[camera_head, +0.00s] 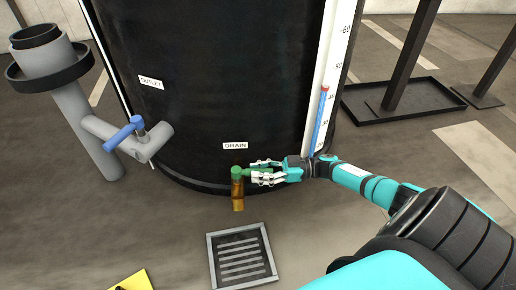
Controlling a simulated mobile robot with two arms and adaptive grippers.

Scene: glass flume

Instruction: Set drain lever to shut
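The drain lever (237,171) is green and sits on a brass-coloured drain outlet (237,190) low on the black tank, below the white DRAIN label (235,146). Its handle points sideways to the right, across the downward outlet. My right gripper (262,172) reaches in from the right, with its pale fingers around the handle. I cannot tell whether they press on it. The fingers hide part of the handle. My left gripper is not in view.
The black tank (215,80) fills the back. A grey pipe with a blue OUTLET lever (124,132) stands at left. A floor grate (240,257) lies in front of the drain. A white scale (331,65) runs up the tank. Black-based posts (400,100) stand at right.

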